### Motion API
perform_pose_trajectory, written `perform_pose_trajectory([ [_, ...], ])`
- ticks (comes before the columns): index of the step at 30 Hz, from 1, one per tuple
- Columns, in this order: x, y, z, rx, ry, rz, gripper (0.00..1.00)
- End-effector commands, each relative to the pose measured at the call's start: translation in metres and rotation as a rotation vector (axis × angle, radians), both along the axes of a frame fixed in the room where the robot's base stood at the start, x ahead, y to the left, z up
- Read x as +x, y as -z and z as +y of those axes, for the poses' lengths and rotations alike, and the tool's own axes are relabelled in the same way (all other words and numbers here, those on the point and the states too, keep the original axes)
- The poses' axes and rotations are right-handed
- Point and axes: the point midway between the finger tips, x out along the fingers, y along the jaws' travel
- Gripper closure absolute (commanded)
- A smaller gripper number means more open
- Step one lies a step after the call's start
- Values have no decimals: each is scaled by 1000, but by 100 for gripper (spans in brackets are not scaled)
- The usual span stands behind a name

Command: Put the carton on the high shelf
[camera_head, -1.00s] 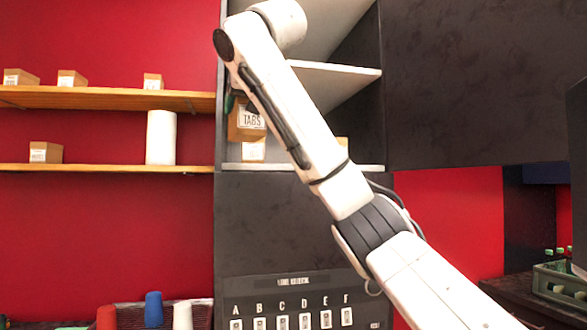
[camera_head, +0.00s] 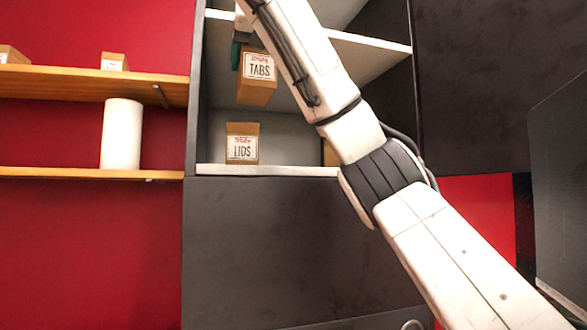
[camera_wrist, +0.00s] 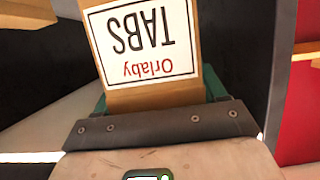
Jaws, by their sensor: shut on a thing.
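The carton (camera_head: 257,80) is a brown box with a white label reading TABS. My gripper (camera_head: 238,54), with green fingers, is shut on it, mostly hidden behind my arm and the carton. In the wrist view the carton (camera_wrist: 143,40) appears upside down between the fingers (camera_wrist: 158,96). In the head view it hangs in front of the grey cabinet's open compartment, above the lower white shelf (camera_head: 285,171). The high white shelf (camera_head: 370,51) is partly hidden by my arm. The carton's top overlaps that shelf's level in the picture; its depth relative to the shelf is unclear.
A LIDS carton (camera_head: 242,143) stands on the lower shelf, and another carton (camera_head: 330,152) is partly hidden by my arm. Wooden shelves (camera_head: 90,84) at left hold boxes and a white roll (camera_head: 121,134). Dark cabinet sides border the opening.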

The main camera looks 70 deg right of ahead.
Motion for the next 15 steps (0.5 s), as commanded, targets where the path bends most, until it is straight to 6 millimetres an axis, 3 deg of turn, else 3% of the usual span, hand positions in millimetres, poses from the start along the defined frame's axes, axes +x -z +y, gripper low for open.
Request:
perform_pose_trajectory([
  [14, -25, 39, -92, 2, 7, 1, 68],
  [15, -26, 50, -97, 1, 4, 2, 68],
])
